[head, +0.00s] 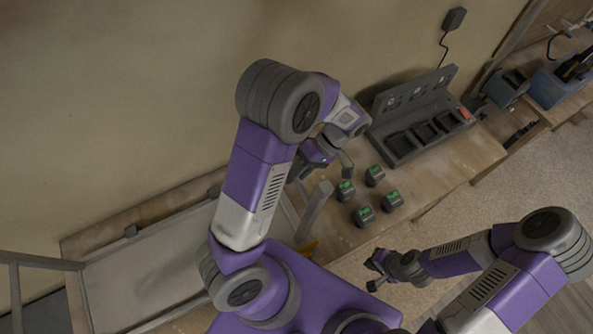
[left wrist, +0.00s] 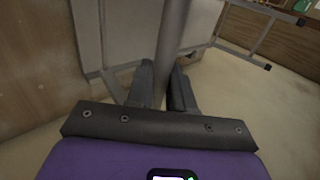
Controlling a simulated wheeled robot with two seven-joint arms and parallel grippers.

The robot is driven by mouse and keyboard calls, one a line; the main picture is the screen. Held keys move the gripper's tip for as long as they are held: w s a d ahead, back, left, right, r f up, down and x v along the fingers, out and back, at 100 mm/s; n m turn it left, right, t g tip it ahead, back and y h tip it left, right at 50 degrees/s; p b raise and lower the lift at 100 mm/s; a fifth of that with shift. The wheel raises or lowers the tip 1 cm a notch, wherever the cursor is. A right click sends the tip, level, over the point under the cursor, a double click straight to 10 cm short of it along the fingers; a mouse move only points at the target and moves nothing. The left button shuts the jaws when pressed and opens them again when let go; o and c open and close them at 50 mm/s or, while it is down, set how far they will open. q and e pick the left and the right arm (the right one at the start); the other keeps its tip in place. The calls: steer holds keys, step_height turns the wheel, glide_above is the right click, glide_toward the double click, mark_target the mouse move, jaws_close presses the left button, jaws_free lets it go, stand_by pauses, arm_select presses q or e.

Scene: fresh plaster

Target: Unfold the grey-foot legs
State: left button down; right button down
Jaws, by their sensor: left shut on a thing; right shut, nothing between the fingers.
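A folding table with a pale grey top (head: 150,272) lies at the left in the head view. A grey tube leg (head: 40,260) sticks out at its left end. My left gripper (head: 302,170) is partly hidden behind my own arm in the head view. In the left wrist view, its fingers (left wrist: 164,90) are shut on a grey tube (left wrist: 172,35) beside the pale tabletop (left wrist: 108,35). Another tube leg frame (left wrist: 248,45) reaches out at upper right, with dark ends. My right gripper (head: 376,278) is shut and empty, away from the table.
A wooden bench (head: 465,155) along the wall bears a dark charging dock (head: 412,140) and several green-topped battery packs (head: 365,216). Blue bins (head: 553,90) stand at upper right. Open floor (head: 520,180) lies right of the bench.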

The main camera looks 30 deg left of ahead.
arm_select(q)
steer(key=shift+w+d+f+t, duration=0.3)
steer(key=shift+w+d+f, duration=0.05)
steer(key=shift+w+d, duration=0.15)
steer(key=c, duration=1.2)
jaws_free()
steer(key=shift+w, duration=0.15)
steer(key=shift+o, duration=0.9)
steer(key=shift+w+d, duration=0.15)
steer(key=shift+w, duration=0.3)
steer(key=shift+s, duration=0.15)
steer(key=v, duration=0.7)
steer(key=shift+r+b, duration=0.3)
steer(key=shift+b, duration=0.05)
